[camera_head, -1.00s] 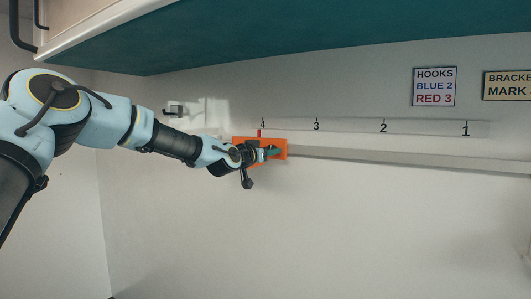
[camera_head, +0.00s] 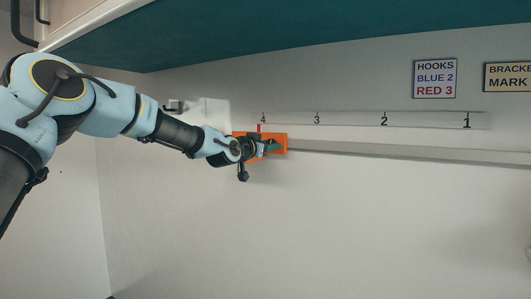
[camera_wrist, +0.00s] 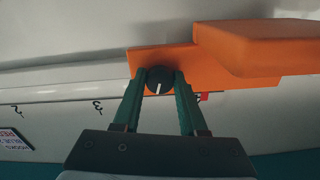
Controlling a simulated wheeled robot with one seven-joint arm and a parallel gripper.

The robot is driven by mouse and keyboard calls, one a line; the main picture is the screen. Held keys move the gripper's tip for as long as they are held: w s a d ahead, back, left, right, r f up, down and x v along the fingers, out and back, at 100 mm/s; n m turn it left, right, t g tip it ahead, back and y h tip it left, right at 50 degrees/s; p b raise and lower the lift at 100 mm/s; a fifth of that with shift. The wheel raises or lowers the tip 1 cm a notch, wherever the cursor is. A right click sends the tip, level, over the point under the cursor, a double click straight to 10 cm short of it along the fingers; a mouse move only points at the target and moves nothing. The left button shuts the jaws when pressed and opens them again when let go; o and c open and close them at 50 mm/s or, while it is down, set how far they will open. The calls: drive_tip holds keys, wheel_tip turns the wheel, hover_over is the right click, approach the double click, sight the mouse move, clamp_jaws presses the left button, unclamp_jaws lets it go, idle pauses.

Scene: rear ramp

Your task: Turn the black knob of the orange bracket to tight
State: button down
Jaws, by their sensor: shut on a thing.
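The orange bracket (camera_head: 281,142) sits on the wall rail at the mark 4. In the wrist view its orange plate (camera_wrist: 205,70) and a thick raised block fill the upper right. The black knob (camera_wrist: 159,76) is round with a white pointer line and sits between my gripper's green fingers. The line points nearly straight down in the wrist view. My gripper (camera_wrist: 160,86) is shut on the knob, a finger at each side. In the head view my gripper (camera_head: 268,148) covers much of the bracket, and the knob is hidden there.
The pale rail (camera_head: 400,153) runs right from the bracket. A numbered strip (camera_head: 350,119) is above it. A red mark (camera_head: 259,128) stands below the 4. A hooks sign (camera_head: 435,79) and a bracket sign (camera_head: 508,77) hang at upper right. The wall below is clear.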

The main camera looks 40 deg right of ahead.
drive_tip(key=shift+r+m+b, duration=0.2)
drive_tip(key=shift+m+b, duration=2)
drive_tip(key=shift+m, duration=1.6)
drive_tip(key=shift+r+m+b, duration=0.2)
drive_tip(key=shift+m+b, duration=2)
drive_tip(key=shift+m, duration=1.6)
drive_tip(key=shift+r, duration=0.1)
drive_tip(key=c, duration=0.8)
unclamp_jaws()
drive_tip(key=shift+c, duration=0.2)
drive_tip(key=o, duration=0.4)
drive_tip(key=shift+w+f, duration=0.1)
drive_tip(key=shift+f, duration=0.15)
drive_tip(key=shift+a, duration=0.1)
